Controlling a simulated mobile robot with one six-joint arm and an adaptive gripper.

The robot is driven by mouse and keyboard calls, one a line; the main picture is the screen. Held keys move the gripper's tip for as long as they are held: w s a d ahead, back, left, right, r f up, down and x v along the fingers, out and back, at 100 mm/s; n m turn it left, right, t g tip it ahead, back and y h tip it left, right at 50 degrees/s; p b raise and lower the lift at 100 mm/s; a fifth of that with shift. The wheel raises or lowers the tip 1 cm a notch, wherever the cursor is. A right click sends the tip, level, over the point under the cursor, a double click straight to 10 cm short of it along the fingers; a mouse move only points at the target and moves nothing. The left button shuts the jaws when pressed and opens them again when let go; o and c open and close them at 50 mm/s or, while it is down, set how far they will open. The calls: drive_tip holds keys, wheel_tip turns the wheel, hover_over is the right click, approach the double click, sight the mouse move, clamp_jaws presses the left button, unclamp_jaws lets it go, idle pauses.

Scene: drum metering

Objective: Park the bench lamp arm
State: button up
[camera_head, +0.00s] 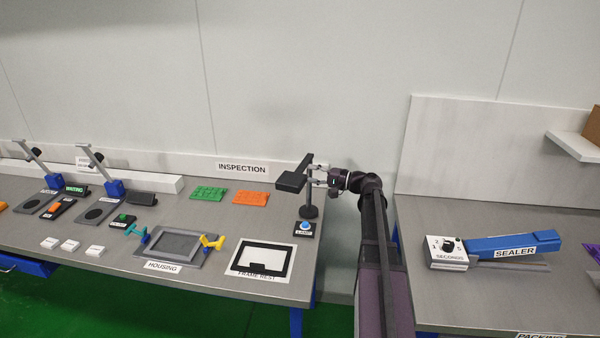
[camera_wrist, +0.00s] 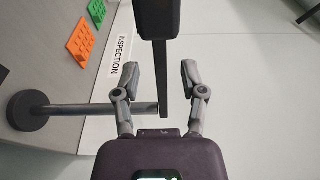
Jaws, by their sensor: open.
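The bench lamp stands at the right end of the inspection bench, with a dark round base (camera_head: 309,212), an upright post and a flat dark lamp head (camera_head: 290,181) reaching left and toward the front. My gripper (camera_head: 314,175) is at the top of the post, coming from the right. In the wrist view my gripper (camera_wrist: 159,67) is open, with one finger on each side of the dark lamp arm (camera_wrist: 161,82). Gaps show between both fingers and the arm. The lamp head (camera_wrist: 157,18) lies beyond the fingertips, and the post (camera_wrist: 90,108) runs to the left.
A blue button on a LAMP plate (camera_head: 305,227) sits in front of the base. A frame rest (camera_head: 243,268), a housing fixture (camera_head: 150,262) and green and orange trays (camera_head: 251,199) lie to the left. A sealer (camera_head: 512,246) is on the right bench.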

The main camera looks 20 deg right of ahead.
sight(299, 169)
drive_tip(key=shift+x, duration=2.4)
